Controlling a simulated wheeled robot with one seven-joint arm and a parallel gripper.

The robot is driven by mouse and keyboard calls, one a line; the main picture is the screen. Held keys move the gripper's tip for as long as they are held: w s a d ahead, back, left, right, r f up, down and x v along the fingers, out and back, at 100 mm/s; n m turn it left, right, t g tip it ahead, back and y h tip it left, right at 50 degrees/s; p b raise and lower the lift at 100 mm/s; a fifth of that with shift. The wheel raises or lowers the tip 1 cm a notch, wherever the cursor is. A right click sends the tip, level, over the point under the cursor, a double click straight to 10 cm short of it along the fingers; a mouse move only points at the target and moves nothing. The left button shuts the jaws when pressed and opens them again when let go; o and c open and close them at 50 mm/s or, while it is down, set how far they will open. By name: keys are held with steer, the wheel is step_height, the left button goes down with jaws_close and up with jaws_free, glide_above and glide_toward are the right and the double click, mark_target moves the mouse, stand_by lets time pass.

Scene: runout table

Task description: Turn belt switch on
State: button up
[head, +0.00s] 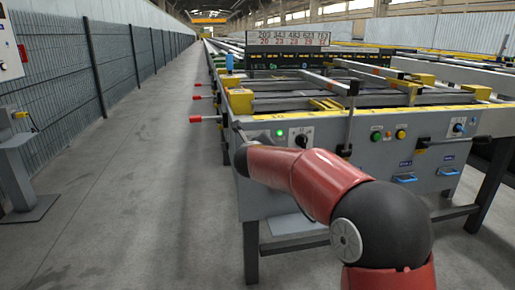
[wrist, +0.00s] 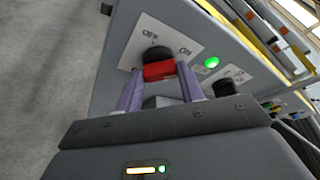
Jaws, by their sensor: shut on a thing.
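The belt switch (wrist: 157,54) shows in the wrist view as a black round base with a red handle, on a white plate marked OFF on the left and ON on the right. My gripper (wrist: 160,71) has its two purple-grey fingers closed on the red handle, one on each side. The handle's exact pointing direction is hard to tell because the fingers cover part of it. A green lamp (wrist: 211,62) is lit just right of the plate; it also shows in the head view (head: 280,132). In the head view my arm hides the switch.
A black knob (wrist: 224,88) on its own plate is right of the lamp. Red-tipped handles (head: 196,119) stick out left. The aisle floor (head: 130,180) is clear.

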steer(key=o, duration=1)
steer(key=shift+f, duration=0.1)
steer(key=v, duration=0.7)
steer(key=shift+s, duration=0.4)
steer(key=s+d+r+n+g+y+p, duration=0.1)
steer(key=s+d+r+n+y, duration=0.15)
steer(key=s+n, duration=0.4)
steer(key=s+d+r+n+y+p, duration=0.2)
steer(key=s+r+n, duration=0.2)
steer(key=s+n, duration=0.3)
steer(key=s+d+f+n+g+h, duration=0.1)
steer(key=s+d+f+n, duration=0.3)
steer(key=s, duration=0.4)
steer(key=s+d+f+n+g+h+p, duration=0.1)
steer(key=s+d+f+n+g+h, duration=0.1)
steer(key=s+d+f+n+g, duration=0.2)
steer(key=s+d+f+n+g+h+p, duration=0.1)
steer(key=s+d+f+n+g, duration=0.2)
steer(key=s+d, duration=0.6)
steer(key=s+f+n, duration=0.2)
steer(key=s, duration=0.1)
steer(key=shift+s, duration=0.25)
